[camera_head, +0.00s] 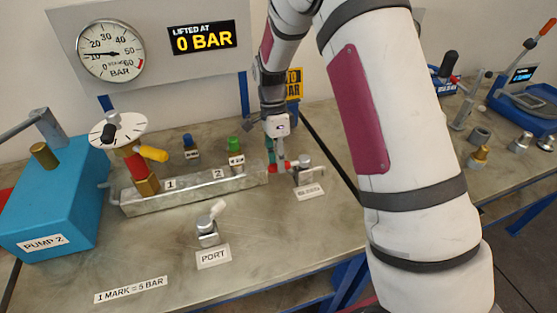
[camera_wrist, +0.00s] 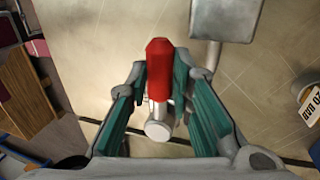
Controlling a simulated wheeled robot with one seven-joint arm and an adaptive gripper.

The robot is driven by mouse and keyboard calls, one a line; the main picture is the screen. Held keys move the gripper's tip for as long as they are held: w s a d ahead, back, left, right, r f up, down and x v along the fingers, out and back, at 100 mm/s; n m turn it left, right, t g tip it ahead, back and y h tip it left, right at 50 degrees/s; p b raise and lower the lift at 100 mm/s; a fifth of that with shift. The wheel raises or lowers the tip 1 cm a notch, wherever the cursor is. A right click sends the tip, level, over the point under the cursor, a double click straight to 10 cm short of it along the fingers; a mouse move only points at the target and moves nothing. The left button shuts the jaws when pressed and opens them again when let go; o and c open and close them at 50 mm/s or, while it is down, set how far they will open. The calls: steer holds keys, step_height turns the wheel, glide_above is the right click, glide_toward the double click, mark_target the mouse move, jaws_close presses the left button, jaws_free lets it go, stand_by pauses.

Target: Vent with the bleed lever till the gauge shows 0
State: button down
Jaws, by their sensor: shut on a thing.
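The bleed lever has a red grip (camera_wrist: 160,65) on a metal stem, seen between my gripper's fingers in the wrist view. My gripper (camera_head: 276,152) is shut on this red grip, at the right end of the metal manifold block (camera_head: 195,190). In the head view the fingers hide most of the lever. The BLEED label (camera_head: 310,192) lies just right of it. The round gauge (camera_head: 110,50) on the back panel has its needle pointing left, near the 10 mark. The display (camera_head: 203,38) reads "LIFTED AT 0 BAR".
Blue and green knobs (camera_head: 234,143) stand behind the block. A PORT fitting (camera_head: 207,232) stands in front. My arm covers the right-centre. The front of the bench is mostly clear.

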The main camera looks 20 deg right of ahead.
steer(key=s+d+n+t+h+p, duration=0.3)
steer(key=s+d+n+p, duration=0.3)
steer(key=n, duration=1.2)
steer(key=shift+s+d+p, duration=0.35)
steer(key=shift+s+d, duration=0.05)
steer(key=shift+s, duration=0.5)
steer(key=shift+d, duration=0.1)
steer(key=c, duration=1.4)
jaws_free()
steer(key=v, duration=1.2)
